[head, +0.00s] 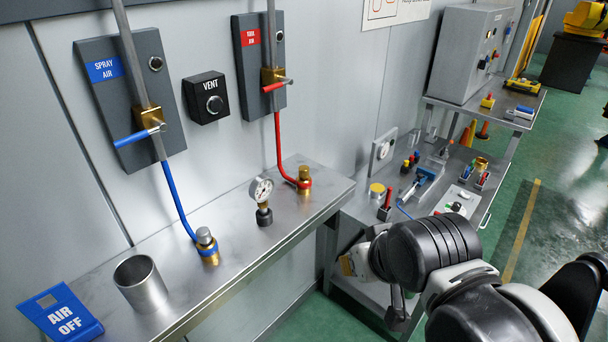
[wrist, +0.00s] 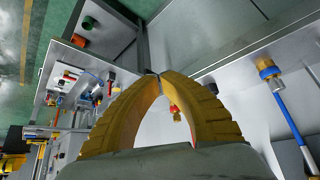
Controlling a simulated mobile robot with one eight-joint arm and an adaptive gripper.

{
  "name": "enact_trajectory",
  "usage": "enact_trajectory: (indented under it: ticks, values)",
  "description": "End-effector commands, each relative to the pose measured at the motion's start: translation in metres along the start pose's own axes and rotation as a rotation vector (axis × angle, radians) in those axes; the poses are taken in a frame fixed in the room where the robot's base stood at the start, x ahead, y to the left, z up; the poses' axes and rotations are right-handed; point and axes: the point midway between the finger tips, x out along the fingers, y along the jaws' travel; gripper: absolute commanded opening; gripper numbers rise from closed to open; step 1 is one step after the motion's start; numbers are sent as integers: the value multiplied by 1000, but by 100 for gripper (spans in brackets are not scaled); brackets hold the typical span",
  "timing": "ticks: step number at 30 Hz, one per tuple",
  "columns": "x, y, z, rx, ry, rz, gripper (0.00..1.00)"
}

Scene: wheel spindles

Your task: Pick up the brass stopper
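A brass plug-like piece (head: 304,174) sits upright on the red-hose fitting at the right of the steel shelf; it looks like the brass stopper. In the wrist view a small brass piece with a red collar (wrist: 175,112) shows between the fingers, partly framed by them. My gripper (wrist: 158,74) has thick yellow ribbed fingers whose tips meet, with nothing visible between them. In the head view its yellowish end (head: 347,265) shows below and right of the shelf, apart from the brass piece, largely hidden by my arm.
The steel shelf also holds a pressure gauge (head: 262,194), a blue-hose fitting with a grey cap (head: 207,243), an open steel cup (head: 140,284) and a blue AIR OFF sign (head: 62,314). A lower bench (head: 350,208) with several small parts stands to the right. Pipes and valves line the wall.

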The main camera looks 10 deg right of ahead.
Motion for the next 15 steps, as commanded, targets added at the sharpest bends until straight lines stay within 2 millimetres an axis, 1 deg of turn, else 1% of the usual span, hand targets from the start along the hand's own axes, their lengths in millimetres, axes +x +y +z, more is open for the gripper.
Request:
enact_trajectory:
  ticks: [3,4,5,6,8,11,14,15]
  values:
    - [0,0,0,0,0,0,0]
    - [0,0,0,0,0,0,12]
    - [0,0,-1,0,1,-1,22]
    - [1,-1,-3,-2,5,-3,34]
    - [4,-2,-11,-6,19,-10,52]
    - [16,-7,-37,-20,69,-33,53]
    - [35,-13,-76,-41,152,-62,53]
    - [44,-15,-93,-50,190,-73,53]
